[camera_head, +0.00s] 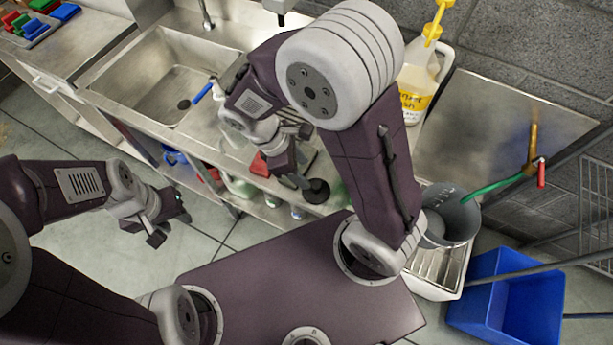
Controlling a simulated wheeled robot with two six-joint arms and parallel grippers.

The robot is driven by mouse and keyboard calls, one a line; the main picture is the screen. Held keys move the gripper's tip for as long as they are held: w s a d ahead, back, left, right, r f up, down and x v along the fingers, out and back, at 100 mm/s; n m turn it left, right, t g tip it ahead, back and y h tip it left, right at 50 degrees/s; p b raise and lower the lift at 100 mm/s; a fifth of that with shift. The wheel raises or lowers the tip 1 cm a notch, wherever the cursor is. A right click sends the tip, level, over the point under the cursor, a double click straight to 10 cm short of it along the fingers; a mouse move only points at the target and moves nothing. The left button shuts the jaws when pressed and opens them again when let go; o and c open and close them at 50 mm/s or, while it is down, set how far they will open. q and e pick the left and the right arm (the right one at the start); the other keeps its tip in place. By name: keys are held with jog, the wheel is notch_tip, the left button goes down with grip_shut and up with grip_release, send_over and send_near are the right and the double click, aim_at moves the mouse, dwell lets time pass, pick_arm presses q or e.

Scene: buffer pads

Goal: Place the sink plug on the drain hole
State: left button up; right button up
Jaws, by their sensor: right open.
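The sink basin (160,65) is at the upper left, with a dark drain hole (183,104) in its floor. A round black piece that looks like the sink plug (316,191) lies near the counter's front edge, right of the basin. My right gripper (305,160) is open, pointing down over the counter, with one finger close beside the plug. I cannot tell whether they touch. My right arm hides part of the counter. My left gripper (172,222) is open and empty over the floor in front of the counter, away from the plug.
A blue-handled tool (202,93) lies by the basin's right side. A red object (260,164) is at the counter edge. A yellow-capped jug (415,85) stands behind my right arm. A grey bucket (450,213) and blue bin (505,295) are at the right.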

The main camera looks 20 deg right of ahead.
aim_at(316, 185)
jog(key=x, duration=0.3)
jog(key=shift+s+d+f, duration=0.15)
jog(key=shift+d+f, duration=0.1)
jog(key=shift+d, duration=0.1)
jog(key=shift+s+f+b, duration=0.2)
jog(key=shift+f+b, duration=0.05)
jog(key=shift+b, duration=0.05)
jog(key=b+x, duration=0.1)
jog(key=x, duration=0.3)
jog(key=shift+s, duration=0.15)
jog(key=shift+d+f, duration=0.15)
jog(key=shift+f, duration=0.1)
jog(key=c, duration=0.4)
pick_arm(q)
jog(key=shift+s+a+f, duration=0.25)
jog(key=shift+s+f, duration=0.3)
jog(key=shift+f, duration=0.3)
pick_arm(e)
grip_shut()
